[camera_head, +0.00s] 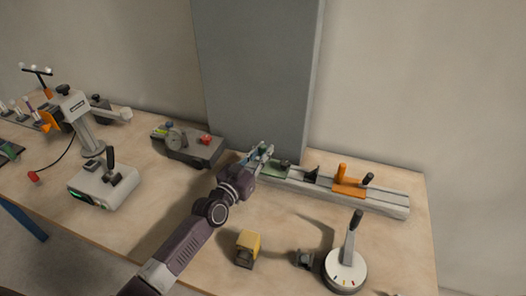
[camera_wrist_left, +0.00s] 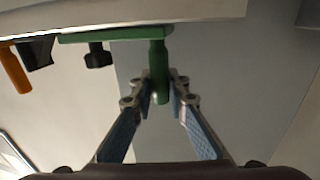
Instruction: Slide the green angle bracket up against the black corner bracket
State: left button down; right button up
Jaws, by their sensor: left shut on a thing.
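The green angle bracket (camera_wrist_left: 115,35) sits on the pale rail (camera_head: 388,205), with an upright green handle (camera_wrist_left: 158,68) and a black knob (camera_wrist_left: 98,56). In the head view the bracket (camera_head: 273,169) is partly hidden by my left gripper (camera_head: 260,153). My left gripper (camera_wrist_left: 161,88) is shut on the green handle, one finger on each side. The black corner bracket (camera_head: 312,174) stands on the rail to the right of the green one; in the left wrist view it (camera_wrist_left: 38,50) appears close to the green plate's end. I cannot tell whether they touch. My right gripper is not in view.
An orange bracket (camera_head: 347,183) with a handle sits farther right on the rail. A grey panel (camera_head: 255,80) stands behind. A dial with a lever (camera_head: 345,270), a yellow block (camera_head: 247,248) and a grey control box (camera_head: 190,148) stand on the table around my arm.

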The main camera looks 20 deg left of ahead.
aim_at(273, 167)
pick_arm(q)
jog(key=d+p, duration=0.1)
jog(key=d, duration=0.1)
jog(key=shift+d+r, duration=0.1)
jog(key=shift+d, duration=0.7)
jog(key=c, duration=1.8)
grip_release()
jog(key=shift+s, duration=0.1)
jog(key=shift+c, duration=0.2)
jog(key=shift+a, duration=0.1)
jog(key=v, duration=1.2)
